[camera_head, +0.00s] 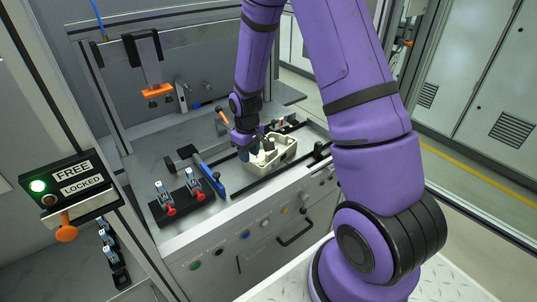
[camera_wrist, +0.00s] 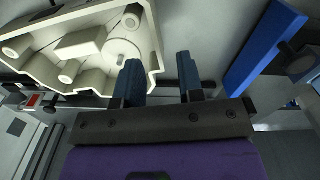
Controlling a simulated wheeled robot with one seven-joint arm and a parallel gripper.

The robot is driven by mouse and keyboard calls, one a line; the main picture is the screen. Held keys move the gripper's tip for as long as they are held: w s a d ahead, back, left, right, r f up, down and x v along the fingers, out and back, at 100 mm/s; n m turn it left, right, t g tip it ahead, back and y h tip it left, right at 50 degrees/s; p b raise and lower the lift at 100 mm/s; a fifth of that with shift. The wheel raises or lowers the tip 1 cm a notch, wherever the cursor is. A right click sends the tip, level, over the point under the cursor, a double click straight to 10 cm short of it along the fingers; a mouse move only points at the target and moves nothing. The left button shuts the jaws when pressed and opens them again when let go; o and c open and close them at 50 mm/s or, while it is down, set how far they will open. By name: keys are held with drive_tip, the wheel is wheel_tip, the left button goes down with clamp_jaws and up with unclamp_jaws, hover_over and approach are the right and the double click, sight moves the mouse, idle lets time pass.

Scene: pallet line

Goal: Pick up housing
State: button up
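The housing (camera_head: 284,152) is a cream-white, open-topped casting on the workbench, beneath my gripper (camera_head: 247,150). In the wrist view the housing (camera_wrist: 85,45) fills the upper left, with its ribs and round bosses showing. My gripper (camera_wrist: 158,68) has its two dark blue fingers apart. The left finger overlaps the inside of the housing, and the right finger is outside its right edge. That wall shows between the fingers. I cannot tell whether either finger touches it. In the head view my wrist hides part of the housing and the fingertips.
A blue bar (camera_head: 211,176) stands left of the housing, also close to my gripper's right in the wrist view (camera_wrist: 262,45). Red-handled clamps (camera_head: 168,197) are at the bench's front left. An orange-tipped fixture (camera_head: 157,91) hangs behind. The FREE/LOCKED panel (camera_head: 73,178) shows a green light beside FREE.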

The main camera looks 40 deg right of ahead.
drive_tip(key=shift+f, duration=2.3)
drive_tip(key=shift+c, duration=0.2)
drive_tip(key=shift+d, duration=0.1)
clamp_jaws()
